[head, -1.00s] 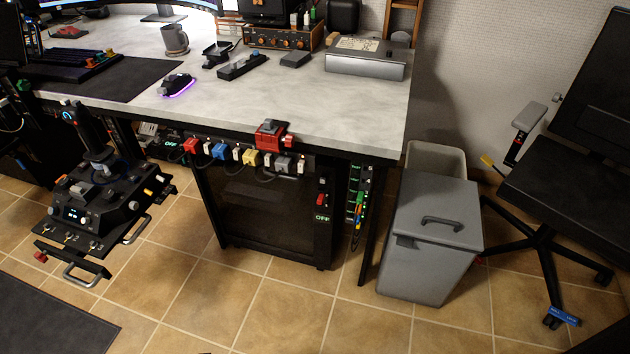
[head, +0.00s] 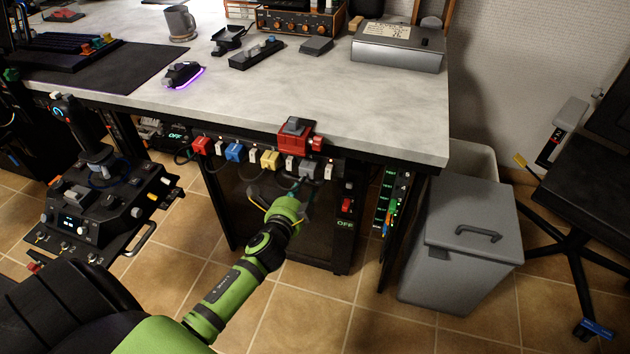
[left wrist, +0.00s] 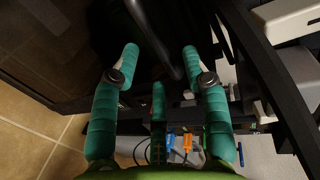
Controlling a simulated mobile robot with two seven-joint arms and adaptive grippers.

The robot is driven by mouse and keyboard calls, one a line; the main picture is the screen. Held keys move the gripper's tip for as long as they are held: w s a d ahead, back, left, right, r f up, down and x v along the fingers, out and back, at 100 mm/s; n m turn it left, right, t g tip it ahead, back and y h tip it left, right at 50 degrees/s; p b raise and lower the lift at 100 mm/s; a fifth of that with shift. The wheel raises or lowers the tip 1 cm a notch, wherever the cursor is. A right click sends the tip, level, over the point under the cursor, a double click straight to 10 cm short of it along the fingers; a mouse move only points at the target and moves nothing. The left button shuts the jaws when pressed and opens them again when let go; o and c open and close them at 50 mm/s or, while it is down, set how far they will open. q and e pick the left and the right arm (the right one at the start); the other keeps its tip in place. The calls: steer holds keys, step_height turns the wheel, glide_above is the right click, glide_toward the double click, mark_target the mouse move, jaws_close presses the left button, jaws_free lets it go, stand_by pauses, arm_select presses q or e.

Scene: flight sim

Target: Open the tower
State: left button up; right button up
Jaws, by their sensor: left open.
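The tower (head: 322,225) is a black case with a dark glass front, standing shut under the desk. Its right edge carries a red switch (head: 347,205) and a green OFF label. My green left arm reaches in from below, and its left gripper (head: 293,193) is in front of the tower's upper part, hiding some of the front. In the left wrist view, the teal fingers (left wrist: 160,54) are spread open with nothing held. A dark curved bar (left wrist: 166,48) runs between the fingers; I cannot tell if they touch it. My right gripper is out of view.
A row of coloured plugs (head: 235,152) and a red clamp-like box (head: 294,138) line the desk edge above the tower. A grey bin (head: 465,255) stands to the right, a joystick console (head: 100,205) to the left.

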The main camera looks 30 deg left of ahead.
mark_target(307, 182)
arm_select(q)
steer(key=shift+b+x, duration=0.4)
steer(key=shift+x, duration=1.85)
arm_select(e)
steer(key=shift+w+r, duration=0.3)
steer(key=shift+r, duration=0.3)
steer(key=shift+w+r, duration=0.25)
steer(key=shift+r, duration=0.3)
arm_select(q)
jaws_close()
steer(key=shift+f, duration=0.1)
